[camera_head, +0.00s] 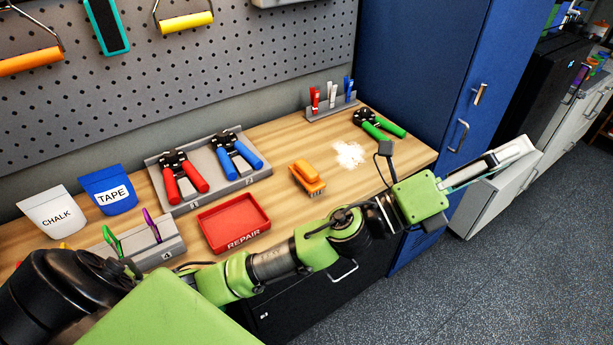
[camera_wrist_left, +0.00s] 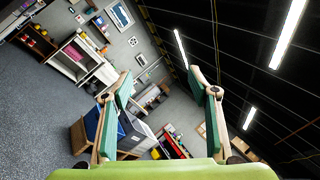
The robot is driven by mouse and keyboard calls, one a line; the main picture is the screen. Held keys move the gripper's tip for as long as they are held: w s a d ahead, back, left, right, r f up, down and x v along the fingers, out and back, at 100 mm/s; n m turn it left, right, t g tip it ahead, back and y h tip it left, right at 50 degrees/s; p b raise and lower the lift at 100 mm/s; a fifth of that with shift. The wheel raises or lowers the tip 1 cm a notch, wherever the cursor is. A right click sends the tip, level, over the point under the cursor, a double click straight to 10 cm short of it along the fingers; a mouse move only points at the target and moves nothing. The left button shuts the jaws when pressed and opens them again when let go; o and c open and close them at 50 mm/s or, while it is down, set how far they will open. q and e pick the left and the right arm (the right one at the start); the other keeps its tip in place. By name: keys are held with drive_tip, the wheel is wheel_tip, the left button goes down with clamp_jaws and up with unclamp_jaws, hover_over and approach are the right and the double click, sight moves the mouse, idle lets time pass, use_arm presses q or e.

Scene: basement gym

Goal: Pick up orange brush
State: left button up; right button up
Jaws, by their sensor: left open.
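The orange brush (camera_head: 306,175) sits on the wooden workbench (camera_head: 283,150), bristles down, right of the red REPAIR tray (camera_head: 235,221) and left of a patch of white powder (camera_head: 348,154). My left arm reaches across in front of the bench. Its gripper (camera_head: 507,158) is out past the bench's right end, well to the right of the brush, and points away from it. In the left wrist view the two fingers (camera_wrist_left: 160,85) are spread apart with nothing between them. The brush does not show in that view. My right gripper is not in view.
A blue cabinet (camera_head: 425,90) stands beyond the bench. CHALK (camera_head: 53,213) and TAPE (camera_head: 108,190) bins are at left. Bench surface around the brush is clear.

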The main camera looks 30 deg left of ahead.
use_arm(q)
drive_tip(key=s+d+m+g+h, duration=0.35)
drive_tip(key=d+m+g, duration=0.3)
drive_tip(key=m, duration=0.35)
drive_tip(key=m+g+y, duration=0.8)
drive_tip(key=m+y, duration=0.8)
drive_tip(key=y, duration=0.8)
approach(307, 167)
drive_tip(key=shift+h, duration=0.25)
drive_tip(key=a+f, duration=0.1)
drive_tip(key=w+a+f+p, duration=0.1)
drive_tip(key=f+p, duration=0.1)
drive_tip(key=f, duration=0.1)
drive_tip(key=shift+w+a, duration=0.3)
drive_tip(key=shift+a, duration=0.1)
drive_tip(key=shift+a+f, duration=0.1)
drive_tip(key=shift+f, duration=0.2)
drive_tip(key=p+x, duration=0.2)
drive_tip(key=x, duration=0.1)
drive_tip(key=p+x, duration=0.1)
drive_tip(key=shift+s+d+f, duration=0.25)
drive_tip(key=shift+f, duration=0.3)
drive_tip(key=shift+a+f, duration=0.1)
drive_tip(key=shift+f, duration=0.2)
drive_tip(key=c, duration=1.2)
